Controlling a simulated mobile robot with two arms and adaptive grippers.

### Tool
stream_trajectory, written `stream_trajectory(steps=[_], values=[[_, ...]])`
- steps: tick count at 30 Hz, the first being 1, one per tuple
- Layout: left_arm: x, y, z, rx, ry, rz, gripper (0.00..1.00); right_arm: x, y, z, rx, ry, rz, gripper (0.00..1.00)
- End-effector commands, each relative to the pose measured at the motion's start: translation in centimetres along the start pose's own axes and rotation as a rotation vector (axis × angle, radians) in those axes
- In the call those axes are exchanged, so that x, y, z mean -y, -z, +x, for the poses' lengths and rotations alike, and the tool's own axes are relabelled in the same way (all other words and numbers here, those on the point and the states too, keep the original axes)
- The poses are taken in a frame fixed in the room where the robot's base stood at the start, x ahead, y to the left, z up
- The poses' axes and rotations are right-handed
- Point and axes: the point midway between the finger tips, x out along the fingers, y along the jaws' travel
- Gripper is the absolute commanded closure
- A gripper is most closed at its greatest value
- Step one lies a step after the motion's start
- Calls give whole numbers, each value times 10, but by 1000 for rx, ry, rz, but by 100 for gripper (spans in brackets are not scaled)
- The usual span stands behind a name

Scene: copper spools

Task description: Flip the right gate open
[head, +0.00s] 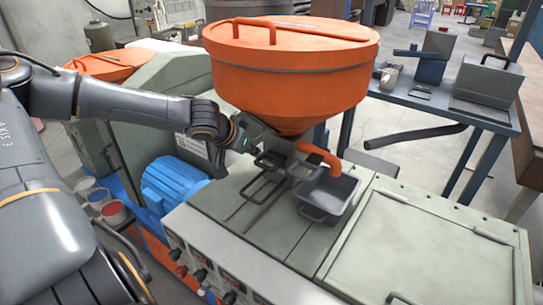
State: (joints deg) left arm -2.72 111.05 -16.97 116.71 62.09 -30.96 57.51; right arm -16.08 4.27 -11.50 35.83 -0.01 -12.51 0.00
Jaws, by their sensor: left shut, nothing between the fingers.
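A large orange hopper (290,75) with a lid stands over the grey-green machine. Under its cone are dark metal frames with loop handles, one on the left (270,161) and one on the right (303,171), beside an orange spout (320,155). I take the right one to be the right gate, but its exact position is hard to tell. My left gripper (250,146) is shut and empty, at the left side of the hopper's base, close to the left frame. Whether it touches the frame cannot be told. My right gripper is out of view.
A grey metal bin (328,195) sits below the spout. A blue motor (174,184) and paint-like buckets (114,212) are at left. A panel with knobs (200,275) runs along the front. A workbench (440,100) stands behind at right.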

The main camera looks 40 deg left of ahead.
Motion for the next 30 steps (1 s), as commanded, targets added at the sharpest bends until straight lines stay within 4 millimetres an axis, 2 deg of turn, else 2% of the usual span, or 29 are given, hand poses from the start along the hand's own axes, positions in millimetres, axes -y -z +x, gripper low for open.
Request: stream_trajectory(steps=[6,9,14,21,30], values=[[0,0,0,0,0,1,100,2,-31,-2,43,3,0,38],[0,0,2,1,0,2,100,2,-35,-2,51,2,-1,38],[0,-2,11,3,2,3,100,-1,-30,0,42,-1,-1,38],[1,-3,35,5,3,5,100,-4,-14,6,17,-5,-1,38],[1,-3,68,5,3,6,100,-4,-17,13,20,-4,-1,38]])
